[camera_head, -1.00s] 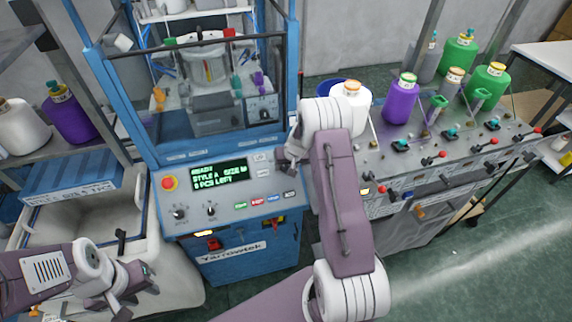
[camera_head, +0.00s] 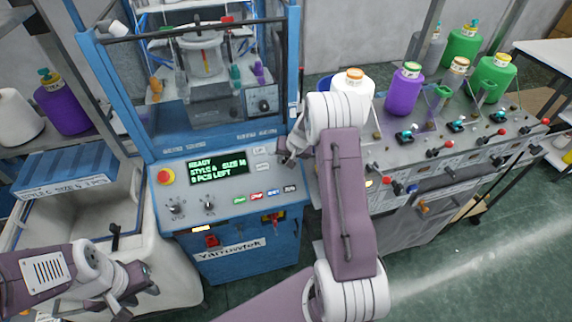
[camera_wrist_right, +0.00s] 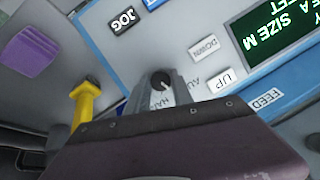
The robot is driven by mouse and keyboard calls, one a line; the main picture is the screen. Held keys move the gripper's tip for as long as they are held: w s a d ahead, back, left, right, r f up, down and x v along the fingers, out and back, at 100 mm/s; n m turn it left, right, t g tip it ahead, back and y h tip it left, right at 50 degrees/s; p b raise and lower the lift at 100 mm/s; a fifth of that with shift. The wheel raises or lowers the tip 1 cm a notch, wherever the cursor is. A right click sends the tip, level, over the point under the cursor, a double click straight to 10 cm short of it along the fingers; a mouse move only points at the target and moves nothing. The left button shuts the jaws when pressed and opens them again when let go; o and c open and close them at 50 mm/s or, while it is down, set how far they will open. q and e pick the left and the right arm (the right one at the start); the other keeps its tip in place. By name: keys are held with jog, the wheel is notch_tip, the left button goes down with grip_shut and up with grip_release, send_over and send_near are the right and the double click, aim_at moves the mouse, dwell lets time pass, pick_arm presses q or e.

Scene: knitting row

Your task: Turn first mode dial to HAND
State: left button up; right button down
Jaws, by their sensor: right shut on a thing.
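The mode dial (camera_wrist_right: 160,82) is a small black knob with a white mark, seen in the right wrist view. It sits on the blue-grey control panel (camera_wrist_right: 103,55), with partly covered HAND and AUTO labels beside it. My right gripper (camera_wrist_right: 163,92) is shut on the dial, one grey finger on each side. The white mark points to the lower right of that view, near the labels. In the head view the right gripper (camera_head: 287,150) is at the panel's upper right edge, and the dial is hidden.
The panel has a red stop button (camera_head: 166,177), a green-lit display (camera_head: 218,167) and two lower knobs. In the wrist view, JOG (camera_wrist_right: 122,20), UP and DOWN buttons and a yellow handle (camera_wrist_right: 86,98) are close by. Yarn cones (camera_head: 405,88) stand on the right machine.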

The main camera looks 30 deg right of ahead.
jog(key=m+b, duration=0.1)
jog(key=b, duration=0.1)
jog(key=m+b, duration=0.2)
jog(key=m+t+b, duration=0.1)
jog(key=m+b, duration=0.1)
jog(key=b, duration=0.1)
jog(key=shift+d+f+y, duration=0.1)
jog(key=shift+f+y, duration=0.25)
jog(key=shift+y, duration=0.05)
jog(key=shift+s+r+m+t+b, duration=0.15)
jog(key=shift+m+t+b, duration=0.45)
jog(key=shift+m+b, duration=1.35)
jog(key=shift+r, duration=0.1)
jog(key=shift+m, duration=0.25)
jog(key=c, duration=1.1)
grip_release()
jog(key=v, duration=0.7)
jog(key=shift+s+d+r, duration=0.1)
jog(key=shift+s+r, duration=0.05)
jog(key=shift+r, duration=0.05)
